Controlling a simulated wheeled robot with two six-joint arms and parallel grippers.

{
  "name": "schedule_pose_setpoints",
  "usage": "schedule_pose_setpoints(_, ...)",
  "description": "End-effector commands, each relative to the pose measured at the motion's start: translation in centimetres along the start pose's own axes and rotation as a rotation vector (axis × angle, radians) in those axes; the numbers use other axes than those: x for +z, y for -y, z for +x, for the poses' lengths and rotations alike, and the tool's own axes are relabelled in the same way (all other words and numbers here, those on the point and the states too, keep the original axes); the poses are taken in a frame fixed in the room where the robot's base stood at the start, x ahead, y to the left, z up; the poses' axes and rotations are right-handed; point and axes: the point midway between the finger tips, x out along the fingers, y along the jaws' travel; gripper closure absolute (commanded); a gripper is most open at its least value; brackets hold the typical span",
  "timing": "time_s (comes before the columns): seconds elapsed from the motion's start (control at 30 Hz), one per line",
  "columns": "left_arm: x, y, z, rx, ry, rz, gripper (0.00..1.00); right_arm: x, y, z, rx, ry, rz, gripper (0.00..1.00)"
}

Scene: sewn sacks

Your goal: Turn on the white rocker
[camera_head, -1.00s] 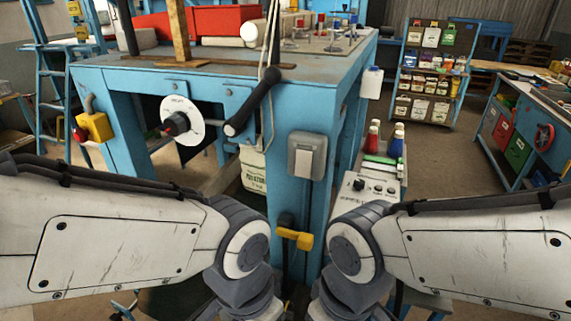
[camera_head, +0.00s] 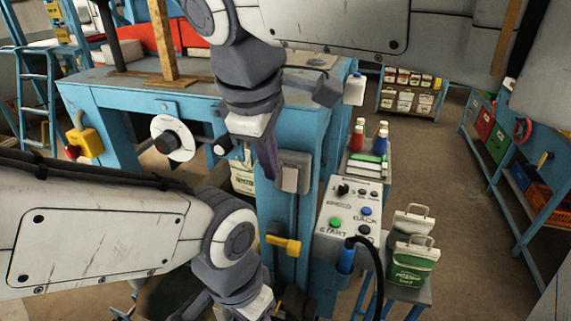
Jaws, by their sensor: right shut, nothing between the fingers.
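The white rocker (camera_head: 290,179) is a pale plate on a grey switch box (camera_head: 295,158), fixed to the blue front post of the machine table. My right gripper (camera_head: 271,176) hangs down just left of the rocker, shut and empty, its fingers overlapping the box's left side in the view. I cannot tell whether they touch it. My left arm (camera_head: 110,225) comes in from the left, low down. Its wrist (camera_head: 238,280) runs to the bottom edge, and its fingers are out of the picture.
A yellow handle (camera_head: 284,244) juts from the post below the switch. To the right stand a control box (camera_head: 345,215) with green and blue buttons, a black hose (camera_head: 377,265) and small sacks (camera_head: 412,262). A white dial (camera_head: 173,138) is left. Open floor lies right.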

Motion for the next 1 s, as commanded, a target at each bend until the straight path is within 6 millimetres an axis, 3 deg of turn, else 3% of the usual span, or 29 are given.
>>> schedule_pose_setpoints(0.37,0.0,0.0,-0.1,0.0,0.0,0.0,0.5,0.1,0.0,0.9,-0.002,0.002,0.002,1.0)
schedule_pose_setpoints(0.83,-0.1,-0.1,-1.5,0.0,0.0,0.0,0.5,0.1,0.1,10.0,-0.005,0.005,0.003,1.0)
schedule_pose_setpoints(1.0,-0.2,-0.2,-3.0,0.0,0.0,0.002,0.5,0.1,-2.3,11.0,-0.003,0.002,0.006,1.0)
